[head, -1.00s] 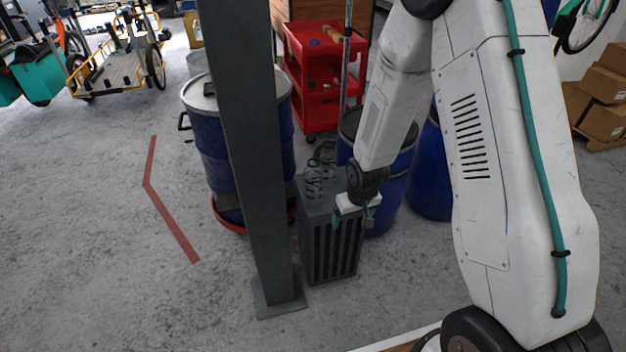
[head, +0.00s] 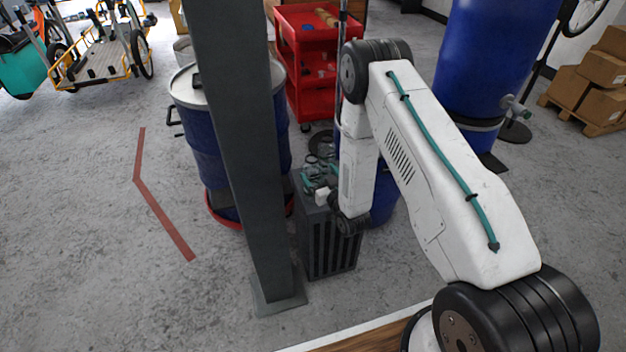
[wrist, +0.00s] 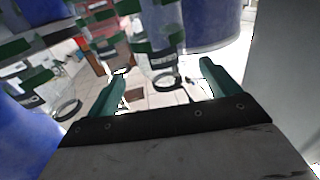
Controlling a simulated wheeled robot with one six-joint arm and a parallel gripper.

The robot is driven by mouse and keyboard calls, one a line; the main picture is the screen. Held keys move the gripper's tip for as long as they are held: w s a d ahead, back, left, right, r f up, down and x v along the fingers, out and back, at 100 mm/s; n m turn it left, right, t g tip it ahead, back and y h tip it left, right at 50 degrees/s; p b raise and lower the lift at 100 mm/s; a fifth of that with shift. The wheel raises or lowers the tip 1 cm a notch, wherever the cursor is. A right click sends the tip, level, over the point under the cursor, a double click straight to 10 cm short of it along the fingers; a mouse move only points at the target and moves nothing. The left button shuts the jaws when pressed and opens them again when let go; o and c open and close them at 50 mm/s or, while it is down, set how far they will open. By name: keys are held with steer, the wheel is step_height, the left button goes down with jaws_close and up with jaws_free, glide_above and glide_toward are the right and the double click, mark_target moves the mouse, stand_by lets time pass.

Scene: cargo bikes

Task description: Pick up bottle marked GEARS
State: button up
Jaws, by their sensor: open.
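Several clear bottles with dark green bands stand close together on a dark slatted cabinet (head: 328,240). In the wrist view one bottle (wrist: 158,38) is ahead, between the lines of my two teal fingers. Another bottle (wrist: 32,85) is at the left, and a third (wrist: 100,28) is farther back. Small labels show on some, but I cannot read them, so I cannot tell which is marked GEARS. My gripper (wrist: 163,72) is open, with nothing clearly between its fingers. In the head view my gripper (head: 312,190) is beside the bottles at the cabinet top, partly hidden by my wrist.
A grey post (head: 240,170) stands just left of the cabinet, close to my gripper. A blue drum (head: 205,145) is behind the post and another blue drum (head: 384,190) is right of the cabinet. A red cart (head: 308,75) stands behind.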

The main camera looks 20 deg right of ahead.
steer(key=w, duration=0.2)
steer(key=w+a, duration=0.1)
steer(key=w, duration=0.1)
steer(key=w+f, duration=0.1)
steer(key=w, duration=0.1)
steer(key=shift+w+a, duration=0.25)
steer(key=shift+w, duration=0.15)
steer(key=c, duration=1.3)
